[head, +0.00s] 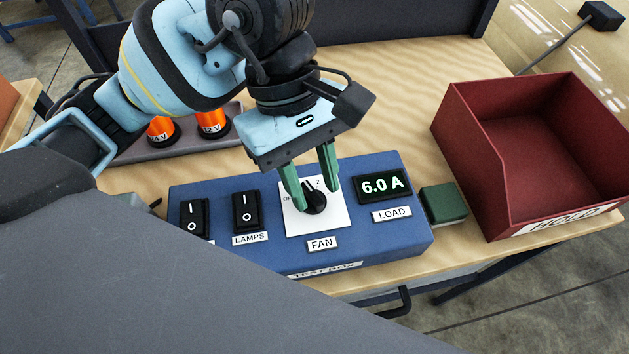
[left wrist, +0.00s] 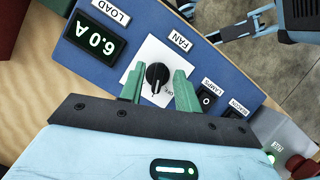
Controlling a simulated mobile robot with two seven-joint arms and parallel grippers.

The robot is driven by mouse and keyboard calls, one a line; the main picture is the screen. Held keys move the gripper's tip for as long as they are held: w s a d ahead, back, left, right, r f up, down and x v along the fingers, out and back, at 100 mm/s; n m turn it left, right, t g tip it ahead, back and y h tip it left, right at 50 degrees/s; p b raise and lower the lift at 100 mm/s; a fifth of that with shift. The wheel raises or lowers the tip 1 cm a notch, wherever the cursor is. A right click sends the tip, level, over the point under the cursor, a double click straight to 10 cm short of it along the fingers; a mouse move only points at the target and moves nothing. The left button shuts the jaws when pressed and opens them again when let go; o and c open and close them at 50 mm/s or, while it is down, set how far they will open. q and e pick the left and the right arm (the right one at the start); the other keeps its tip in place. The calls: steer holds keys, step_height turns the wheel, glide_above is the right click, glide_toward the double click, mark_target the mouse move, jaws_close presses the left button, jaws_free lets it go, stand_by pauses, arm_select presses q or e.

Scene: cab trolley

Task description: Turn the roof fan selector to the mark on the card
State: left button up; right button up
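The fan selector is a black knob (head: 314,199) on a white plate (head: 333,221) of the blue test box (head: 270,255), above the FAN label. Its white pointer line faces the plate's far side, between the OFF print and the 2; the exact position is hard to read. My left gripper (head: 318,199) is over the plate, its green fingers apart on either side of the knob. In the left wrist view the knob (left wrist: 157,77) sits between the fingertips (left wrist: 159,71), with gaps visible. No separate card with a mark is recognisable. My right gripper is not in view.
Two rocker switches (head: 246,211) stand left of the selector; the LOAD display (head: 382,186) reading 6.0 A is right. A green block (head: 443,203) and red HOLD bin (head: 483,190) lie further right. Orange 24 V and 12 V pieces (head: 212,122) stand behind left.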

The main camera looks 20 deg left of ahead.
arm_select(q)
steer(key=v, duration=0.6)
steer(key=shift+r, duration=0.25)
steer(key=shift+a, duration=0.1)
